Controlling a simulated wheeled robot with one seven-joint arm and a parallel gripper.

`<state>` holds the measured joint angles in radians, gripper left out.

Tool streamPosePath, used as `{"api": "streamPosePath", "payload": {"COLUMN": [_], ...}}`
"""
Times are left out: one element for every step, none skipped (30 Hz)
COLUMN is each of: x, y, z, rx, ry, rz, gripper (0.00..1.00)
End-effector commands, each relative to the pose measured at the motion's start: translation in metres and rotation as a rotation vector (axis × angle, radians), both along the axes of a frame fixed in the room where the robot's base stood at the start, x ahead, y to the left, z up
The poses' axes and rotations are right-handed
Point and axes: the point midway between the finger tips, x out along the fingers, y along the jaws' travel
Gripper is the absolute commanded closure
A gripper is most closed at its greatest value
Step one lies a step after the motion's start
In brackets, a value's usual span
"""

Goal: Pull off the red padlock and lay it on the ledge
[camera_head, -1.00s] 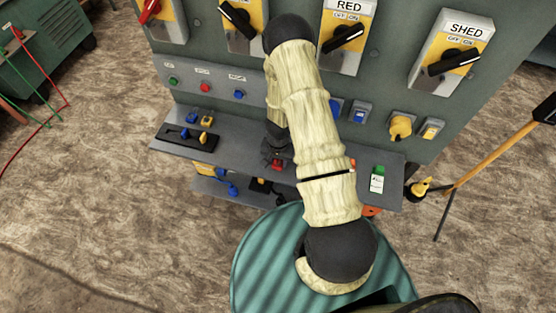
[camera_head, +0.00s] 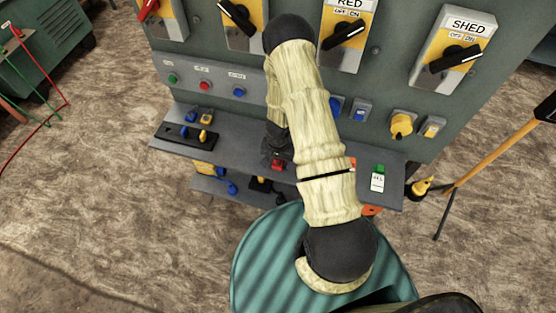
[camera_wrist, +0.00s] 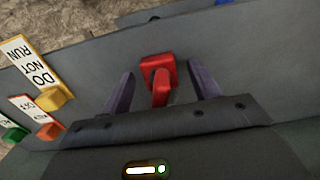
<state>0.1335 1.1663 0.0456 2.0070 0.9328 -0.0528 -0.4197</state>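The red padlock (camera_head: 277,164) is on the grey ledge (camera_head: 235,150) of the panel, directly below my gripper (camera_head: 275,155). In the wrist view the red padlock (camera_wrist: 158,78) lies between the two dark fingers of my gripper (camera_wrist: 162,90). The fingers stand apart, with a visible gap on each side of the padlock, so my gripper is open and not clamped on it. The padlock seems to rest on the ledge surface (camera_wrist: 240,60). My arm covers part of the ledge to the right in the head view.
A black holder (camera_head: 187,136) with blue and yellow pieces sits on the ledge at left. A green-topped tag (camera_head: 377,179) lies at right. Wrist view shows a DO NOT RUN tag (camera_wrist: 36,70) at left. Rotary switches (camera_head: 344,37) and buttons (camera_head: 205,86) are on the panel above.

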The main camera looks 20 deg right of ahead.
Motion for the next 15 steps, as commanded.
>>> {"api": "streamPosePath", "payload": {"x": [0.0, 0.0, 0.0, 0.0, 0.0, 0.0, 0.0, 0.0, 0.0, 0.0, 0.0, 0.001, 0.001, 0.001, 0.001], "y": [0.0, 0.0, 0.0, 0.0, 0.0, 0.0, 0.0, 0.0, 0.0, 0.0, 0.0, 0.0, 0.0, 0.0, 0.0], "z": [0.0, 0.0, 0.0, 0.0, 0.0, 0.0, 0.0, 0.001, 0.001, 0.002, 0.004, 0.007, 0.009, 0.012, 0.016], "rx": [0.0, 0.0, 0.0, 0.0, 0.0, 0.0, 0.0, 0.0, 0.0, -0.001, -0.001, -0.001, -0.002, -0.002, -0.001], "ry": [0.0, 0.0, 0.0, 0.0, 0.0, 0.0, 0.0, 0.0, 0.0, -0.001, -0.001, -0.002, -0.002, -0.002, -0.002], "rz": [0.0, 0.0, 0.0, 0.0, 0.0, 0.0, 0.0, 0.0, 0.0, 0.001, 0.001, 0.001, 0.002, 0.002, 0.002], "gripper": [0.39, 0.39, 0.39, 0.39, 0.39, 0.39, 0.39, 0.39, 0.39, 0.39, 0.39, 0.39, 0.39, 0.39, 0.39]}}
